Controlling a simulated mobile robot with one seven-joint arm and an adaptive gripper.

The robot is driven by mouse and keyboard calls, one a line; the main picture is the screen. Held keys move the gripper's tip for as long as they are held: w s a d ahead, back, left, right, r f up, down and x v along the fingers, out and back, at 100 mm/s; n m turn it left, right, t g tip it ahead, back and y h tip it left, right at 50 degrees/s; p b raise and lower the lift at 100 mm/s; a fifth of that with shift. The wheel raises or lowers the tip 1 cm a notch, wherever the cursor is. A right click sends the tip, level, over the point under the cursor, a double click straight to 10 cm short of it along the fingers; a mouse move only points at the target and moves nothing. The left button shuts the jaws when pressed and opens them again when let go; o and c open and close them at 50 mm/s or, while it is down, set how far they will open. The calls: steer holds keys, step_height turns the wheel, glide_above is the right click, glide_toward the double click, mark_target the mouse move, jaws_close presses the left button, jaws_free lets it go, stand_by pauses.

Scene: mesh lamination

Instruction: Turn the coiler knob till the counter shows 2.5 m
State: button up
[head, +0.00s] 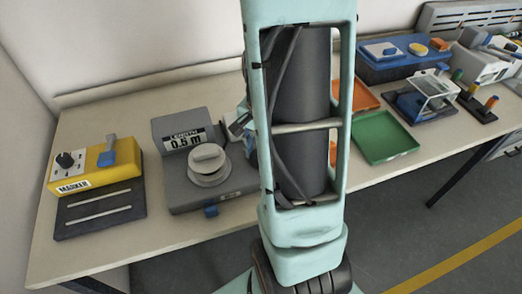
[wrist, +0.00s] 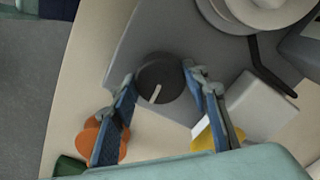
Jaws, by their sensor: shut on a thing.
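The coiler (head: 180,195) is a grey unit on the table, left of centre in the head view, with a pale spool (head: 208,165) on top. Its counter (head: 186,140) reads LENGTH 0.5 m. In the wrist view the coiler knob (wrist: 160,85) is a dark round disc with a white pointer line, which points toward the bottom of the picture and slightly left. My gripper (wrist: 159,75) has a blue-padded finger on each side of the knob and is shut on it. In the head view my arm hides the knob and most of the gripper.
A yellow marker unit (head: 95,170) with its own black knob stands left of the coiler. Right of my arm are a green tray (head: 385,137), an orange tray (head: 365,97) and a blue box (head: 385,70). The wrist view shows part of the spool (wrist: 265,10) close by.

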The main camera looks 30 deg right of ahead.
steer(key=m+p, duration=0.2)
steer(key=m, duration=0.3)
stand_by(0.6)
steer(key=o, duration=1.2)
steer(key=shift+c, duration=0.2)
steer(key=shift+w, duration=0.1)
